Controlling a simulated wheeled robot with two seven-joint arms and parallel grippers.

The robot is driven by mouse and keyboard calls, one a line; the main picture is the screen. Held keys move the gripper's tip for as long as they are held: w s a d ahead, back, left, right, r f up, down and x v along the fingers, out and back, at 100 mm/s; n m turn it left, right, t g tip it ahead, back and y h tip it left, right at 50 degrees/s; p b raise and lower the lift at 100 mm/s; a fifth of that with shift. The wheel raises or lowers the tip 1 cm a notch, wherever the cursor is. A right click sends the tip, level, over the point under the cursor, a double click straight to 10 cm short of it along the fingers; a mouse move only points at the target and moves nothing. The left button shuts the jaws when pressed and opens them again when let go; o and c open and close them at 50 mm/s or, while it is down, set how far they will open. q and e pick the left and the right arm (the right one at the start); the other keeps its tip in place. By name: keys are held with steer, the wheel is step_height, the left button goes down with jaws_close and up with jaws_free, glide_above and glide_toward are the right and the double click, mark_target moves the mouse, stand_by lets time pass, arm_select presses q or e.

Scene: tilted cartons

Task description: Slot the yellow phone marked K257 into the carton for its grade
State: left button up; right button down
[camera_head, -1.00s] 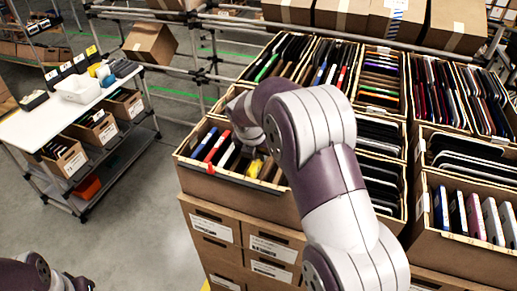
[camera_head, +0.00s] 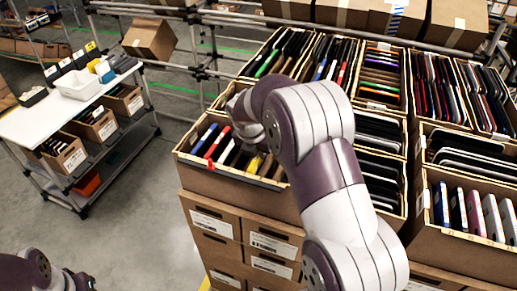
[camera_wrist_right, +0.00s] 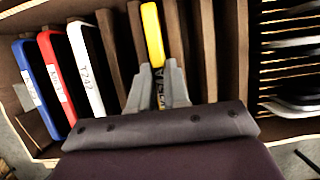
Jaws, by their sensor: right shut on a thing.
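My right gripper (camera_wrist_right: 158,74) is shut on the yellow phone (camera_wrist_right: 152,35) in the right wrist view. The phone stands upright among the brown dividers of a tilted carton (camera_wrist_right: 105,20), partly sunk in a slot. Its label is partly covered by the fingers and I cannot read it whole. In the head view only a little of the yellow phone (camera_head: 254,164) shows below my right wrist, in the front left carton (camera_head: 225,178). Left of it stand a blue phone (camera_wrist_right: 36,85), a red phone (camera_wrist_right: 58,80) and a white phone (camera_wrist_right: 86,70). My left arm shows at the lower left; its jaws are unclear.
Several cartons packed with phones stand close behind and right, such as the right front carton (camera_head: 455,255). A white-topped cart (camera_head: 40,122) with a white bin (camera_head: 78,84) stands at the left. Floor between cart and cartons is clear.

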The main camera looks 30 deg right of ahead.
stand_by(0.4)
steer(key=c, duration=1)
jaws_free()
steer(key=shift+c, duration=0.2)
steer(key=v, duration=1.2)
steer(key=shift+s+r, duration=0.15)
steer(key=shift+r, duration=0.1)
step_height(320, 180, up, 7)
steer(key=p, duration=0.7)
